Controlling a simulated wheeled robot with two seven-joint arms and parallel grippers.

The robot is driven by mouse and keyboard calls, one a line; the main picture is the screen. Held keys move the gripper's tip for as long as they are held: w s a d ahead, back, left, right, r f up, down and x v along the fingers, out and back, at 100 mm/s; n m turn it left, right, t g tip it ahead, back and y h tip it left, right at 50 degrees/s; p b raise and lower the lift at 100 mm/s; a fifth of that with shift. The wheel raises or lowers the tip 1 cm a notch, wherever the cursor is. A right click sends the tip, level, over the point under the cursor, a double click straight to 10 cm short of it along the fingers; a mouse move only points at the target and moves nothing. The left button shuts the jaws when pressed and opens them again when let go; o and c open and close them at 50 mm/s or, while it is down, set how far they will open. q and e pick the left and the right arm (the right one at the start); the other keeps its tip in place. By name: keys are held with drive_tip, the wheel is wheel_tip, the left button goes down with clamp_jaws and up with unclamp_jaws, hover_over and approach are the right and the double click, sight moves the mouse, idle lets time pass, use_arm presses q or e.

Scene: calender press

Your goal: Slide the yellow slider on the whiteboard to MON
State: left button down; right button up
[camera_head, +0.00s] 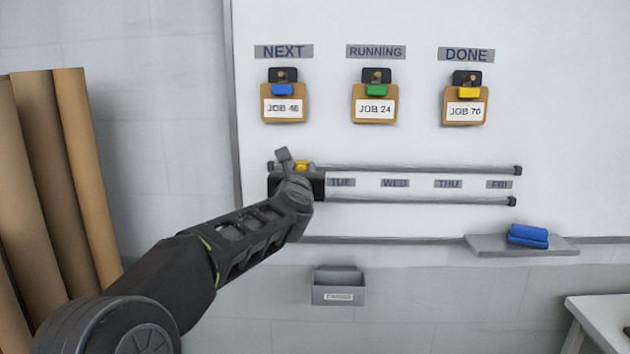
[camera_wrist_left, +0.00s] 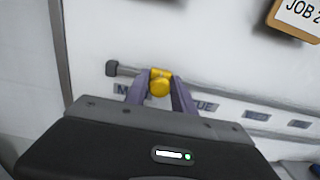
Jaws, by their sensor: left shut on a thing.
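The yellow slider (camera_head: 302,166) sits near the left end of the upper rail (camera_head: 420,170) on the whiteboard (camera_head: 560,130). The slider stands between the partly covered MON label (camera_wrist_left: 124,90) and the TUE label (camera_wrist_left: 205,105). The TUE label (camera_head: 341,182) also shows in the head view. My right gripper is not in view.
A lower rail (camera_head: 420,200) runs below the day labels. Job cards hang above, including JOB 46 (camera_head: 284,106). A ledge with a blue eraser (camera_head: 528,236) is at lower right. A grey box (camera_head: 338,287) hangs below. Brown rolls (camera_head: 60,170) stand at left.

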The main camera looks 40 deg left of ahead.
use_arm(q)
drive_tip(key=shift+r, duration=0.1)
drive_tip(key=c, duration=1.2)
unclamp_jaws()
drive_tip(key=shift+o, duration=0.2)
drive_tip(key=b+v, duration=0.2)
drive_tip(key=v, duration=0.5)
drive_tip(key=shift+s+d, duration=0.3)
